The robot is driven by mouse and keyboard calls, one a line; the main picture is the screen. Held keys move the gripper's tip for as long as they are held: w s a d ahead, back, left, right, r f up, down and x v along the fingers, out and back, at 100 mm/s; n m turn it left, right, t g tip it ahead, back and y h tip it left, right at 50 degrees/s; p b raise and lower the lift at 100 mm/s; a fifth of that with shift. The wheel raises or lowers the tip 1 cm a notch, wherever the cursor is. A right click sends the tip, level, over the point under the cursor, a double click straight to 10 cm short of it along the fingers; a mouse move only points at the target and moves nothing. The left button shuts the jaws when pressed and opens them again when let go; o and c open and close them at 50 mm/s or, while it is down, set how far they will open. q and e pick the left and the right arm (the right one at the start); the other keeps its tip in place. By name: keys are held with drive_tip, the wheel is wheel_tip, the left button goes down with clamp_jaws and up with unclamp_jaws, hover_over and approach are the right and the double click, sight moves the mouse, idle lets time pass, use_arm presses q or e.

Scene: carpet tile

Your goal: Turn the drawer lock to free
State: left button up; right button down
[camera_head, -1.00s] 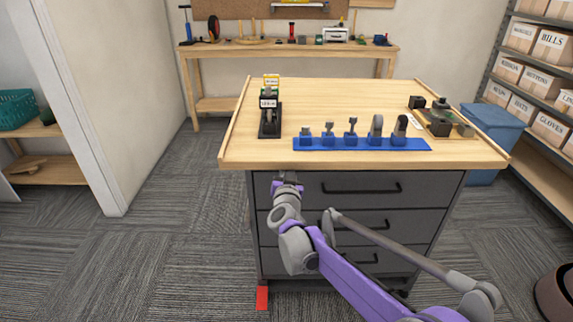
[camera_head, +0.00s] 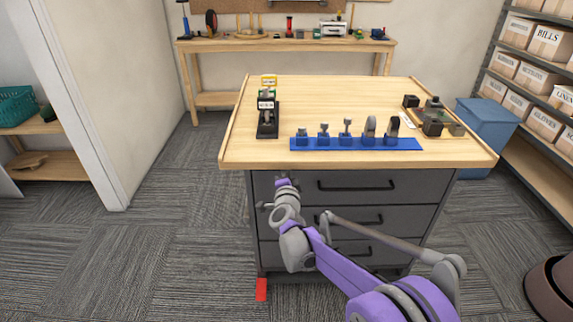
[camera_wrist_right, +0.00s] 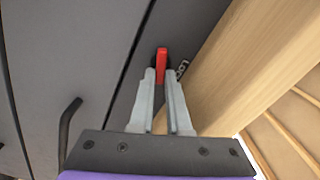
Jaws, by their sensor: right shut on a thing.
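The grey drawer cabinet (camera_head: 345,205) stands under the wooden worktop, its drawers looking closed. In the right wrist view a red lock lever (camera_wrist_right: 162,63) stands out from the dark drawer front (camera_wrist_right: 75,45), close to the wooden edge. My right gripper (camera_wrist_right: 161,76) has its two grey fingertips on either side of the lever, shut on it. In the head view my right gripper (camera_head: 283,180) is at the top left of the cabinet front, and the lever is hidden there. My left gripper is not in view.
The worktop (camera_head: 340,95) overhangs the drawers. On it are a blue rack (camera_head: 355,144) with several tools, a black stand (camera_head: 267,130) and a small fixture (camera_head: 432,120). A black drawer handle (camera_wrist_right: 68,130) is near the gripper. A blue bin (camera_head: 487,130) stands right.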

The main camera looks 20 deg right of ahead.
drive_tip(key=shift+f+m+p, duration=0.2)
drive_tip(key=shift+m+p, duration=0.35)
drive_tip(key=shift+m, duration=1.65)
drive_tip(key=c, duration=0.9)
unclamp_jaws()
drive_tip(key=v, duration=1.1)
drive_tip(key=shift+p, duration=0.3)
